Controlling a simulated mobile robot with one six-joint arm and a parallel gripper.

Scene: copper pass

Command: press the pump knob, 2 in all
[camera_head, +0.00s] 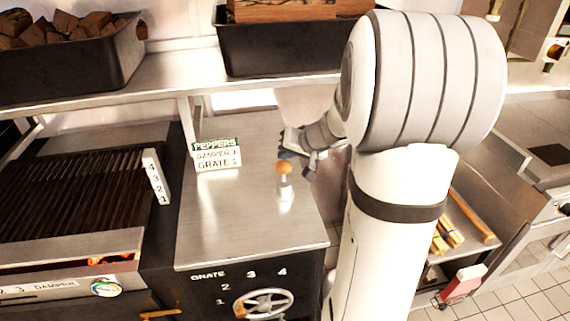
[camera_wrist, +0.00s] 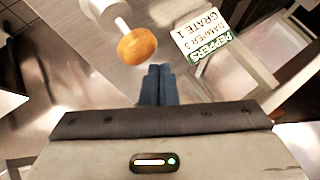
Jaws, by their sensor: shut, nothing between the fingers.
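The pump knob (camera_head: 284,168) is a small orange-brown ball on a short pale stem, standing up from the steel counter (camera_head: 240,235). In the wrist view the knob (camera_wrist: 137,47) is just beyond my fingertips and a little to the left, apart from them. My gripper (camera_head: 284,153) is near the knob, slightly behind it in the head view. Its blue fingers (camera_wrist: 158,70) are closed together with nothing between them. The knob and its stem are in plain sight in both views.
A PEPPERS sign (camera_head: 217,155) reading damper and grate 1 stands left of the knob. A grill (camera_head: 75,200) is at far left. A handwheel (camera_head: 263,303) is on the front panel. Black bins (camera_head: 285,50) sit on the shelf above. The counter's front is clear.

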